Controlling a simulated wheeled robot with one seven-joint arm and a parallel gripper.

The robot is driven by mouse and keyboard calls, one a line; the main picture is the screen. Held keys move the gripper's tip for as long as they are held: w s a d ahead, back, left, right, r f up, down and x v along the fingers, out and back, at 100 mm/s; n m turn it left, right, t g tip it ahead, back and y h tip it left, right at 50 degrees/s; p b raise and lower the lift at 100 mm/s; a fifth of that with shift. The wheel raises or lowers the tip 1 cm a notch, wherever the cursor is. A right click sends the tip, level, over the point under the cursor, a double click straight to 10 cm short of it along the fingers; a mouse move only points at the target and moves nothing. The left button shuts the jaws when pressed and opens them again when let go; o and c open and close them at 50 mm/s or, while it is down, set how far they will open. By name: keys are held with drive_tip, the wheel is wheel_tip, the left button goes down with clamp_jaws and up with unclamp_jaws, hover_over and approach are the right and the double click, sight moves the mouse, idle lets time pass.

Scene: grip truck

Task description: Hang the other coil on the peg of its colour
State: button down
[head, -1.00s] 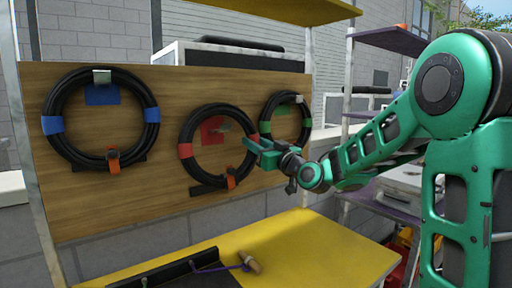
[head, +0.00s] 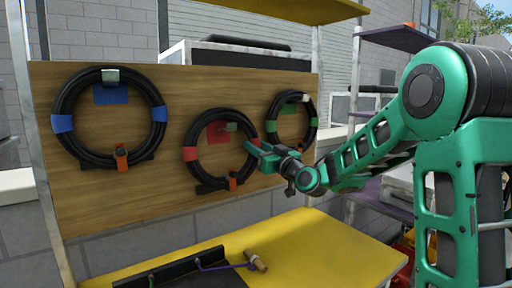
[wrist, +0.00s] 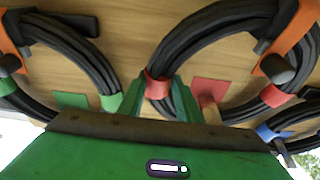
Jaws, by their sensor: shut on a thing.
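The red-taped black coil (head: 191,153) is upright in front of the wooden board. My gripper (head: 257,148) is shut on its right side, at a red tape band; that band also shows between the fingers in the wrist view (wrist: 158,88). The red-patch peg (head: 231,127) shows inside the ring, below the top strand, with a gap between them. I cannot tell how far the peg reaches through the ring. The green-taped coil (head: 271,126) hangs on the green-patch peg (head: 305,97). The blue-taped coil (head: 62,123) hangs on the blue-patch peg (head: 110,76).
The wooden board (head: 100,220) stands behind a yellow bench (head: 330,245). A dark tray (head: 175,272) with a wooden-handled tool (head: 257,262) is on the bench. The green-taped coil is close to my gripper on the right. A purple shelf (head: 397,38) stands farther right.

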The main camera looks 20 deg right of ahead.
drive_tip(key=shift+w+f, duration=0.25)
drive_tip(key=shift+f, duration=0.8)
drive_tip(key=shift+a, duration=0.1)
